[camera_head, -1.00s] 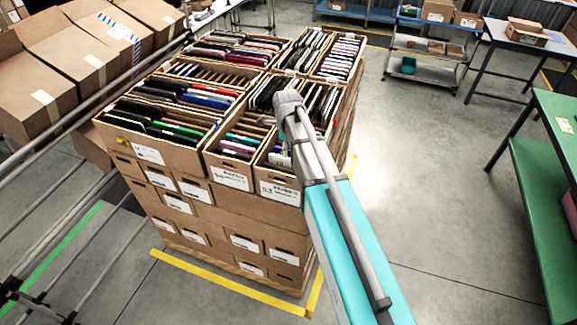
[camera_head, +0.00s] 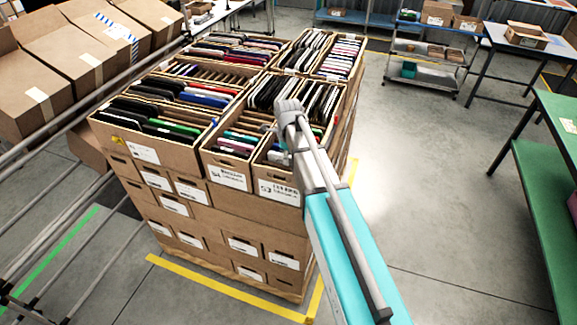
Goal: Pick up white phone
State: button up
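Open cartons of upright phones stand stacked on a pallet in the head view. Pale phones (camera_head: 341,57) show in the far right carton, and a few more pale edges show in the front cartons. I cannot tell which one is the white phone. My gripper (camera_head: 281,153) is at the front right carton (camera_head: 279,191), low over or among its phones. My wrist and arm hide most of it, so its fingers, and anything between them, cannot be made out.
Closed brown cartons (camera_head: 62,58) lie tilted on a rack at the left. A green table (camera_head: 557,185) stands at the right, with a metal trolley (camera_head: 430,62) farther back. The grey floor (camera_head: 440,190) between them is clear.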

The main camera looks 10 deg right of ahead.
dwell(0.5)
grip_shut()
jog(key=shift+r, duration=0.2)
notch_tip(320, 180, up, 10)
jog(key=p, duration=1)
jog(key=shift+f, duration=0.2)
dwell(0.7)
